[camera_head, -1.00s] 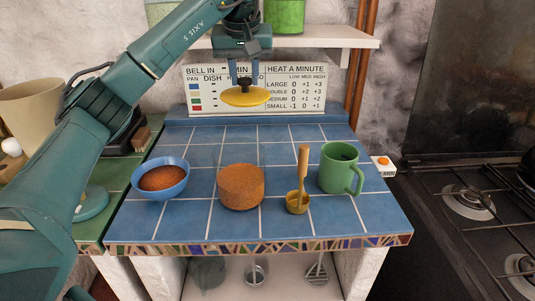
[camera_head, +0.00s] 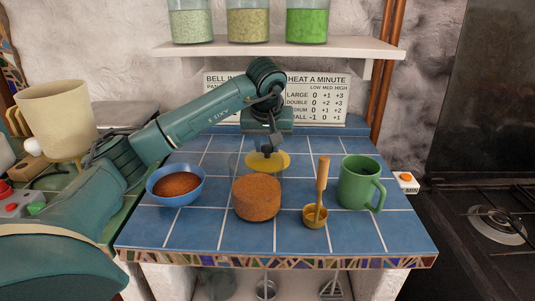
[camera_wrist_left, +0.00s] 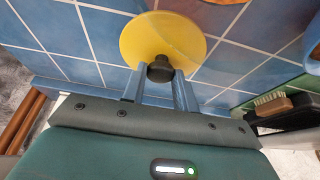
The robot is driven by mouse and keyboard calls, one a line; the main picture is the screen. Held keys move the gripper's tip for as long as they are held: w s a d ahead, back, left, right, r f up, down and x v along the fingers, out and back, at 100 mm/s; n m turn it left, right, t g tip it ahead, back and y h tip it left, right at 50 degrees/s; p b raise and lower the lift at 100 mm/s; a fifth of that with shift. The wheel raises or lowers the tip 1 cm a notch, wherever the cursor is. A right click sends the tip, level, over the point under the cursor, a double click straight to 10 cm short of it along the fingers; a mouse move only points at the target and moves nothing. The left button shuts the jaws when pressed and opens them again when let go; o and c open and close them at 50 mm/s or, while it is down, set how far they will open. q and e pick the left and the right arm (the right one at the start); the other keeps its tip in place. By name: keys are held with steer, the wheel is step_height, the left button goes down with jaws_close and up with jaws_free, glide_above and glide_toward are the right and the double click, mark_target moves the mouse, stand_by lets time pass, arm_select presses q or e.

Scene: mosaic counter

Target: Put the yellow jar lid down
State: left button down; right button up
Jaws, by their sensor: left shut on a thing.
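The yellow jar lid (camera_head: 268,162) is a round disc with a dark knob. My left gripper (camera_head: 268,147) is shut on the knob, with the disc beneath it, low behind the glass jar of brown contents (camera_head: 256,197). In the left wrist view, the gripper's two blue fingers (camera_wrist_left: 160,76) are on either side of the black knob, and the yellow lid (camera_wrist_left: 160,38) is in front of blue tiles. I cannot tell whether the lid touches the counter. My right gripper is not in view.
On the blue tiled counter (camera_head: 225,234) stand a blue bowl of brown powder (camera_head: 176,198), a wooden-handled scoop (camera_head: 317,214) and a green mug (camera_head: 361,184). A shelf with jars (camera_head: 280,49) is above. Tiles right of the lid, behind the scoop, are clear.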

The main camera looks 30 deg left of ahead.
arm_select(q)
steer(key=shift+f, duration=1.3)
steer(key=shift+f, duration=0.1)
steer(key=shift+f, duration=0.1)
steer(key=c, duration=1.1)
jaws_free()
steer(key=v, duration=1.2)
steer(key=shift+w+r, duration=0.1)
steer(key=shift+r, duration=0.15)
